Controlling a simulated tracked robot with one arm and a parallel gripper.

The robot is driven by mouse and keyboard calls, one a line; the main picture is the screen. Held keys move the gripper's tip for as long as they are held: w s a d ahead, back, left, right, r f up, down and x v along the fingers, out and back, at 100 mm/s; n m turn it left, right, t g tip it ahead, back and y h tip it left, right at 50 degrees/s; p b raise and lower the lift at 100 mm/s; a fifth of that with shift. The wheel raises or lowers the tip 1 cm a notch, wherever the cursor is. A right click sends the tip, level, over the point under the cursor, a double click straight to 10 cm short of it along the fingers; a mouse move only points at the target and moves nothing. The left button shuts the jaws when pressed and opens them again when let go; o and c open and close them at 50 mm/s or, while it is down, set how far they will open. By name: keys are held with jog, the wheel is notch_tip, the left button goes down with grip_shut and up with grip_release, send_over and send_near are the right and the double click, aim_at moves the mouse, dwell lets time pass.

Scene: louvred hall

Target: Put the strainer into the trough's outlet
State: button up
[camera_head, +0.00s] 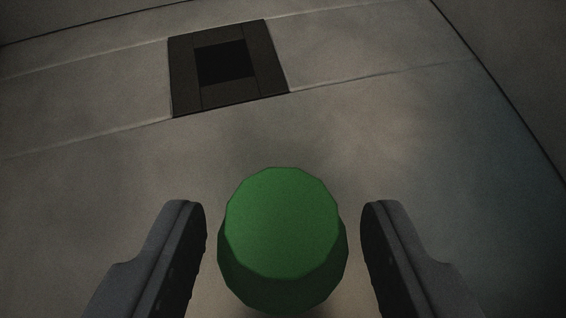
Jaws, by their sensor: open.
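A green, faceted, round piece with a flat top, which I take to be the strainer (282,222), shows at the bottom centre of the head camera view. My gripper (284,230) is open, with one dark grey finger on each side of the green piece. A gap shows between each finger and the piece. The underside of the piece is hidden. A dark square frame with a black square opening, which looks like the trough's outlet (226,63), lies in the grey surface beyond it, up and to the left.
The grey surface (400,140) between the green piece and the dark frame is clear. Seams run across it on both sides of the frame. Edges with darker grey faces border it at the top left and along the right.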

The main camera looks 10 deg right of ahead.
jog(key=shift+b+x, duration=0.3)
jog(key=shift+x, duration=0.55)
jog(key=shift+r, duration=0.1)
grip_shut()
dwell(1.1)
